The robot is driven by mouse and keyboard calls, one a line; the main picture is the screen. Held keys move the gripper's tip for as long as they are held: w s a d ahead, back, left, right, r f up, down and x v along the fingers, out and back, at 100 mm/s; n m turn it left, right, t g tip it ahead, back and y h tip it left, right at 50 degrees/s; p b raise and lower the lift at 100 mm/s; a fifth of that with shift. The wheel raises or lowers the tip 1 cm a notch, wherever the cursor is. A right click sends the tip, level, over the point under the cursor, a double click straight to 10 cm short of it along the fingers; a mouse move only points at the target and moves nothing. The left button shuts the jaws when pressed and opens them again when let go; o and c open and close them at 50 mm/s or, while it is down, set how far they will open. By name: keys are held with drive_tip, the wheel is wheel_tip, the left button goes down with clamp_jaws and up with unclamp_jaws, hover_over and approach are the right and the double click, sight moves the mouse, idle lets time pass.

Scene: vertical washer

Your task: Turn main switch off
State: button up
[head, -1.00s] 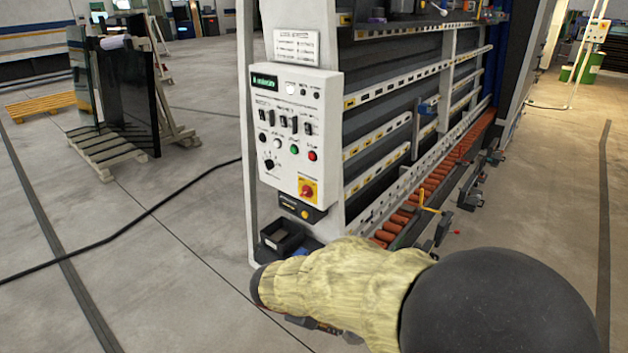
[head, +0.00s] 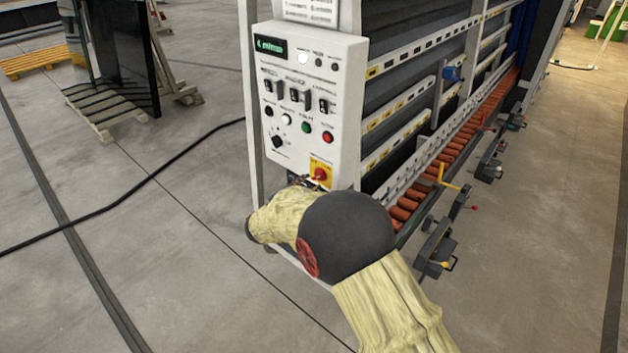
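The main switch (head: 320,174) is a red rotary knob on a yellow plate at the lower right of the white control panel (head: 345,100). The panel is fixed to the end of the washer. My arm, in a yellowish sleeve with a dark round joint, reaches up from below, just under the panel. Part of my gripper (head: 299,181) shows as a small dark piece just left of the switch. The rest of it is hidden behind my arm. I cannot tell whether it touches the knob or whether its fingers are open.
The panel also carries a green display (head: 270,45), black switches, a green button (head: 305,127) and a red button (head: 328,137). The washer's orange rollers (head: 455,155) run back on the right. A black cable (head: 150,180) crosses the open floor on the left.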

sight(316, 178)
drive_tip(key=shift+x, duration=2.05)
clamp_jaws()
